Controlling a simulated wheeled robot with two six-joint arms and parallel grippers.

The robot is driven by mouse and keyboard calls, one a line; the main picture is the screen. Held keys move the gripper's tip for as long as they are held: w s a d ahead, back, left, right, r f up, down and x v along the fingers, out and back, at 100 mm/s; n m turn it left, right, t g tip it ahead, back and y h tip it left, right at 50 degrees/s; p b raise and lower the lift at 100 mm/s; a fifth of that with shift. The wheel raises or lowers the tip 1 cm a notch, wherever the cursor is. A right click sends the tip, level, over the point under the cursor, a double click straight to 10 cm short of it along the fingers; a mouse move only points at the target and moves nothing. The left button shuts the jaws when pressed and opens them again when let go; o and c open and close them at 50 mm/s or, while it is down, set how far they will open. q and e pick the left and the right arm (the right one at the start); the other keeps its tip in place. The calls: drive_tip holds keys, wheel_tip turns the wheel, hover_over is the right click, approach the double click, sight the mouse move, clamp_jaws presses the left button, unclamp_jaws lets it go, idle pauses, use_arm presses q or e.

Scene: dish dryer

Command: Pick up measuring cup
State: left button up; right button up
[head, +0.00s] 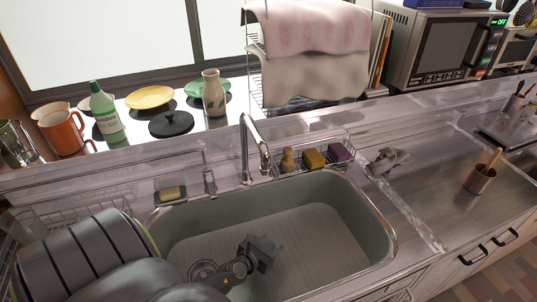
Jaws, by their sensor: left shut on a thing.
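My left gripper (263,249) is low over the sink basin, its arm coming in from the lower left. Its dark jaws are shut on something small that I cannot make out. I cannot clearly identify a measuring cup in this view. A clear glass vessel (15,145) stands at the far left of the back ledge, but I cannot tell whether it is a measuring cup. My right gripper is not in view.
The grey sink (330,225) has a tall faucet (246,150) behind it. A dish rack with dark plates (90,250) stands left. The right counter is mostly clear.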

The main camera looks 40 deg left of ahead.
use_arm(q)
drive_tip(key=shift+r, duration=0.25)
